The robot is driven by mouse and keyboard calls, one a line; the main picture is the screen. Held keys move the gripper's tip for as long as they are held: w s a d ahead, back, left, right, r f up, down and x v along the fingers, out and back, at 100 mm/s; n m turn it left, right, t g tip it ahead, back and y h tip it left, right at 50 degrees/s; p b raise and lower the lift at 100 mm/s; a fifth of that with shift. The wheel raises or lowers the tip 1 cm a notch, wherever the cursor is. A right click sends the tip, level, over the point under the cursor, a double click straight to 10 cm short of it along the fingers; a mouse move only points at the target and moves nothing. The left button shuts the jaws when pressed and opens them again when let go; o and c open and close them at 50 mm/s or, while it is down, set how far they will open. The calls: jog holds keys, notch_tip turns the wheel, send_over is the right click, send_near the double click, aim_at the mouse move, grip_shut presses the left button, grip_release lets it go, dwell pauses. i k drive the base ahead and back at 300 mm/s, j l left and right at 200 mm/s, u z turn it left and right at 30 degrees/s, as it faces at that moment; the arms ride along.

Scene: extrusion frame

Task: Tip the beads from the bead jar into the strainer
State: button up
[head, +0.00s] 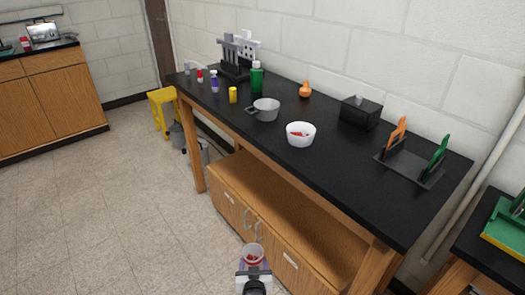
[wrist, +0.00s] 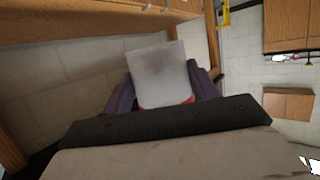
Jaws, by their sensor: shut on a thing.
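The bead jar (head: 253,251) is a small translucent cup with red beads inside, upright at the bottom of the head view. My gripper (head: 254,270) is shut on it, in front of the bench's cupboard and below the bench top. In the wrist view the jar (wrist: 158,72) is a frosted wall with red at its lower edge, between the two purple fingers of my gripper (wrist: 165,88). A grey round vessel with a side handle, which looks like the strainer (head: 266,107), stands on the black bench. Its inside is too small to make out.
On the black bench top (head: 350,165), a white bowl (head: 301,140) with red pieces stands near the strainer. A green bottle (head: 257,78), yellow cup (head: 233,95), orange flask (head: 305,89), black box (head: 360,112) and tool rack (head: 410,168) stand around. A yellow stool (head: 162,98) is left.

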aim_at(261, 112)
jog(key=i+j+u, duration=0.2)
jog(key=i+j, duration=0.4)
jog(key=j, duration=0.3)
jog(key=i+j+u, duration=0.2)
jog(key=i+j, duration=0.5)
jog(key=j, duration=0.1)
